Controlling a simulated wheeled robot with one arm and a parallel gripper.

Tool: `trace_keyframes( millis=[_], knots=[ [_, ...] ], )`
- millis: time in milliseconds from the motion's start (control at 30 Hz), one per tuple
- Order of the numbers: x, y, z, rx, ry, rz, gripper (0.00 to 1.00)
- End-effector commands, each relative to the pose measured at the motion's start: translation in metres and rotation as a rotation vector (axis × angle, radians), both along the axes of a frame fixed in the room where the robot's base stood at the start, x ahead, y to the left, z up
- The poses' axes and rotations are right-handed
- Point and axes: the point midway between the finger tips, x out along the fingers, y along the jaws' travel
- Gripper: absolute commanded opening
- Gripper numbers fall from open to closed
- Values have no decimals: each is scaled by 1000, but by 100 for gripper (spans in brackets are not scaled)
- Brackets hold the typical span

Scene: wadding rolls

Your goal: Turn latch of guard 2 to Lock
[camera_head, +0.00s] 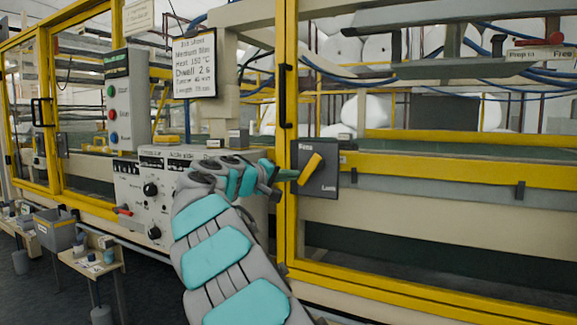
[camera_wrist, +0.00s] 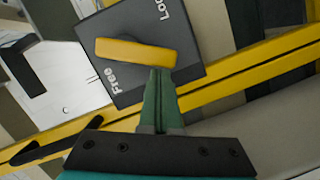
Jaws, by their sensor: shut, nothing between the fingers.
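The latch is a dark plate (camera_head: 329,181) on the yellow frame of the glazed guard at right, with a yellow handle (camera_head: 311,169). "Free" is marked at its upper left and "Lock" at its lower right. The handle slants from lower left to upper right. No guard number is readable. My gripper (camera_head: 294,173) reaches in from the left, beside the handle. In the wrist view its shut, empty green fingers (camera_wrist: 160,72) end at the long side of the handle (camera_wrist: 135,52); I cannot tell whether they touch it. The plate (camera_wrist: 120,30) shows around it.
A yellow guard frame (camera_head: 286,60) with a dark pull handle (camera_head: 283,97) stands above my gripper. A control panel (camera_head: 150,205) with knobs and a red lever is behind my arm at left. Yellow rails cross behind the latch. Small tables with bins stand at lower left.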

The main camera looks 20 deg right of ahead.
Motion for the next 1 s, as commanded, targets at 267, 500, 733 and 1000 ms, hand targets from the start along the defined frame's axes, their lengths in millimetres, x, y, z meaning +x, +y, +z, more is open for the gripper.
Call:
trace_keyframes(
  millis=[267, 500, 733, 1000],
  knots=[
    [-8, -6, -10, -153, 196, -3, 0],
    [-13, -10, -17, -253, 322, -1, 0],
    [-17, -13, -21, -307, 395, -2, 0],
    [-18, -14, -23, -329, 423, 0, 0]
  ],
)
